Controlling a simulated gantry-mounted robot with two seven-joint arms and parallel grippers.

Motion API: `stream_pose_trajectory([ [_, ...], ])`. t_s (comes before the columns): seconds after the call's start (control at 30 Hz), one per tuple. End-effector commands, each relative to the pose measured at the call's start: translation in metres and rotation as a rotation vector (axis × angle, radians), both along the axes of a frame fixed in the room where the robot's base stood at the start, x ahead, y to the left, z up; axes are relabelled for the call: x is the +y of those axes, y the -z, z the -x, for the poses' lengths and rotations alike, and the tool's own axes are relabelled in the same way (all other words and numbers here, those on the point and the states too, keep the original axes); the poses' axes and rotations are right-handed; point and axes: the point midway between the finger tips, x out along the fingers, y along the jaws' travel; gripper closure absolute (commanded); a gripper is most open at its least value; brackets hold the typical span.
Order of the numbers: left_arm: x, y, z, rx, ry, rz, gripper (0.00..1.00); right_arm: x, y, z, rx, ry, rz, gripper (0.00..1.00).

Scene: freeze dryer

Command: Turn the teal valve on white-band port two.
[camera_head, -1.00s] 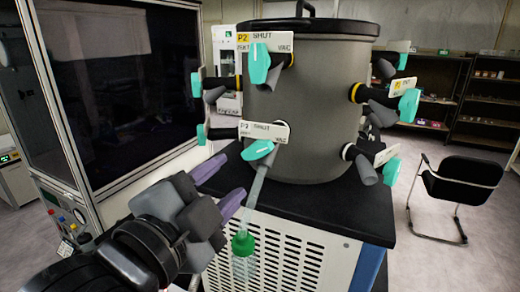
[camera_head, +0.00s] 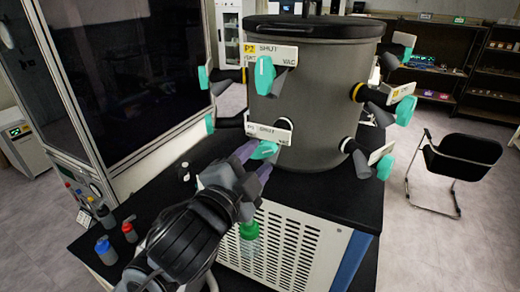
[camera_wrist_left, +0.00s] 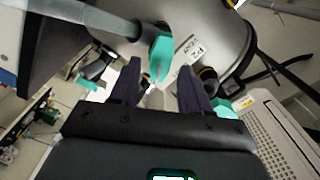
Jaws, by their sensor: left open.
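The grey drum (camera_head: 315,100) carries several ports with teal valve handles. In the wrist view this valve (camera_wrist_left: 160,57) lies just ahead of and between the open purple fingers (camera_wrist_left: 160,80); contact cannot be told. Above it, a yellow-marked P2 port (camera_head: 269,52) has an upright teal valve (camera_head: 264,75). My right gripper is not in view.
Small bottles with red (camera_head: 129,231) and blue (camera_head: 105,249) parts stand on the black top at left. Other teal valves (camera_head: 405,110) stick out at right.

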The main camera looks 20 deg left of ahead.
Motion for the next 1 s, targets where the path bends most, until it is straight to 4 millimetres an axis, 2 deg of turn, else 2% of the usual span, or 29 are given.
stream_pose_trajectory([
  [0.1,-0.001,0.000,-0.013,0.001,0.000,-0.001,0.53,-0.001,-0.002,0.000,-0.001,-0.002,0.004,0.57],
  [0.23,-0.001,0.000,-0.020,0.001,0.000,-0.001,0.53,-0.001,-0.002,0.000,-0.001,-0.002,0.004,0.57],
  [0.63,-0.002,0.000,-0.023,0.000,0.000,-0.001,0.55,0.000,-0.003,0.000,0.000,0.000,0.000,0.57],
  [0.9,-0.002,0.000,-0.023,0.000,0.000,-0.001,0.96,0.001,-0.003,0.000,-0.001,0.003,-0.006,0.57],
  [0.93,-0.002,0.000,-0.023,0.000,0.000,-0.001,1.00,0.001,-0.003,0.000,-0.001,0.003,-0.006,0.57],
  [1.0,-0.002,0.000,-0.023,0.000,0.000,-0.001,1.00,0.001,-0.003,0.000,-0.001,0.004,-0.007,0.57],
])
